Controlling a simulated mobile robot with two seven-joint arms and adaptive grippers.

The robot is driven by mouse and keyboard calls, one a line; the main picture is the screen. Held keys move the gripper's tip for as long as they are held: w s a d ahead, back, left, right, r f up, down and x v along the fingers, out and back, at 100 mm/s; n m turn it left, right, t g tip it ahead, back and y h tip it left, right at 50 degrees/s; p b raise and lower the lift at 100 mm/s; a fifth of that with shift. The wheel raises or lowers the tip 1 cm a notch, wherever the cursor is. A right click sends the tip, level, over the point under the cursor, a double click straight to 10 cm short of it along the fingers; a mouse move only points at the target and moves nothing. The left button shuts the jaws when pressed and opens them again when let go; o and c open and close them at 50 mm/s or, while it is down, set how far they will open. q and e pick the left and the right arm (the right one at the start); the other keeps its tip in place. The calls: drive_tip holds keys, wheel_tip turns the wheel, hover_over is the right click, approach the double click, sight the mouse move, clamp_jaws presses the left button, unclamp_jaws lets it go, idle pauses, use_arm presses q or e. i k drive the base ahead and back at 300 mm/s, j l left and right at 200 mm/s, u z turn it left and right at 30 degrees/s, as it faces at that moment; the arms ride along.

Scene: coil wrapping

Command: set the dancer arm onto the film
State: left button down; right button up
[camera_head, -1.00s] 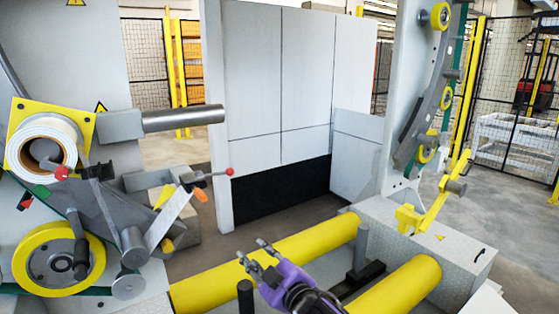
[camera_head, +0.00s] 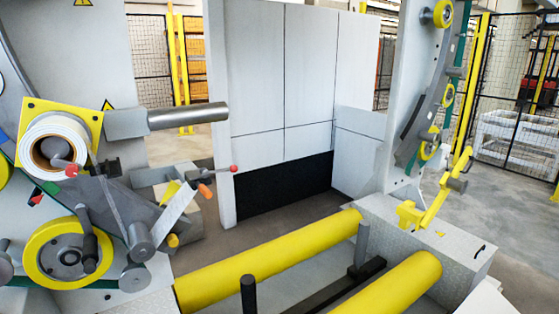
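A white film roll (camera_head: 50,137) sits on a spindle at the left, in front of a yellow square plate (camera_head: 88,115). What looks like the dancer arm is a grey arm (camera_head: 113,204) slanting down from beside the roll to a grey roller (camera_head: 139,240). A pale flat strip (camera_head: 177,212) slants up from near that roller; I cannot tell whether it is film or metal. Whether the arm touches film is too small to tell. Neither of my grippers shows in the head view.
A yellow-rimmed wheel (camera_head: 67,253) is below the roll. A lever with a red ball (camera_head: 233,168) and a grey horizontal bar (camera_head: 188,115) stick out to the right. Two yellow rollers (camera_head: 270,258) (camera_head: 398,286) cross the front, with a dark upright post (camera_head: 248,293) nearby.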

sight(90, 260)
drive_tip(key=u, duration=1.3)
